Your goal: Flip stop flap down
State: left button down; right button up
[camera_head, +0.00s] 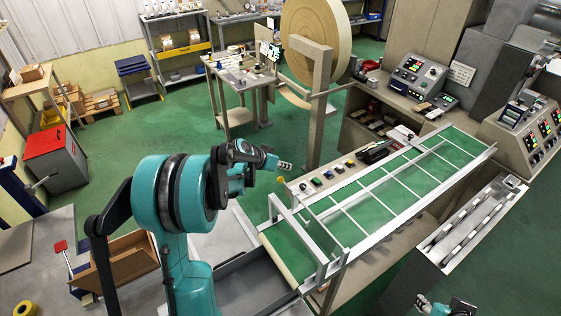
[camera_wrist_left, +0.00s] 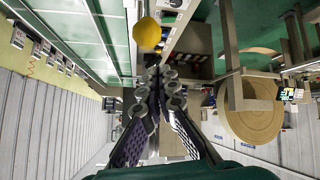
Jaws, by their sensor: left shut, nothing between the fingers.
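The machine's conveyor has a green belt (camera_head: 372,210) with pale cross bars inside a metal side frame. An upright metal frame (camera_head: 318,240) stands at its near end; I cannot tell which part is the stop flap. My left gripper (camera_head: 286,166) is shut and empty, above and to the left of the conveyor's near end, apart from it. In the left wrist view its fingers (camera_wrist_left: 158,76) are together, with a yellow round thing (camera_wrist_left: 147,33) beyond them. A small part of my right arm (camera_head: 440,308) shows at the bottom edge; its fingers are not clear.
A button strip (camera_head: 325,177) runs along the conveyor's left side. A large tan roll (camera_head: 315,35) on a post (camera_head: 318,110) stands behind. A control panel (camera_head: 418,75) and a narrow metal trough (camera_head: 472,230) lie to the right. Green floor is open at left of the post.

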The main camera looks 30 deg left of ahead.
pick_arm(q)
jog(key=s, duration=0.2)
jog(key=shift+s+a+f, duration=0.2)
jog(key=shift+s+f, duration=0.15)
jog(key=shift+f, duration=0.15)
jog(key=shift+w, duration=0.1)
jog(key=shift+s+a+f+b, duration=0.3)
jog(key=shift+s+b, duration=0.25)
jog(key=shift+s+a+f+b, duration=0.25)
jog(key=shift+s+b, duration=0.25)
